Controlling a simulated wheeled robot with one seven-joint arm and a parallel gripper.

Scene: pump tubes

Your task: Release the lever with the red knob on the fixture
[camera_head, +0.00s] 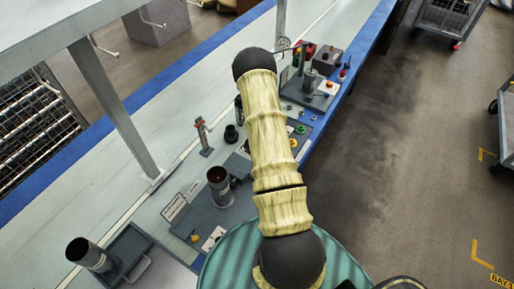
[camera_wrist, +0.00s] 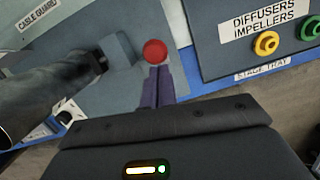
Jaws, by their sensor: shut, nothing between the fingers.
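In the wrist view the round red knob (camera_wrist: 154,51) shows right at the tips of my gripper (camera_wrist: 157,74). The gripper's two dark fingers are together and hold nothing. The knob appears against the tips; I cannot tell whether they touch. The lever's shaft is hidden behind the fingers. Left of the knob are a grey block (camera_wrist: 119,47) and a dark, shiny tube (camera_wrist: 45,90) of the fixture. In the head view the fixture's grey base (camera_head: 236,208) carries the upright tube (camera_head: 220,188). My arm hides the knob and my gripper there.
A grey tray (camera_wrist: 215,45) labelled for diffusers and impellers, with yellow and green rings, lies right of the knob. In the head view a second tube (camera_head: 90,254) stands at lower left, and a clamp post (camera_head: 204,139) stands behind.

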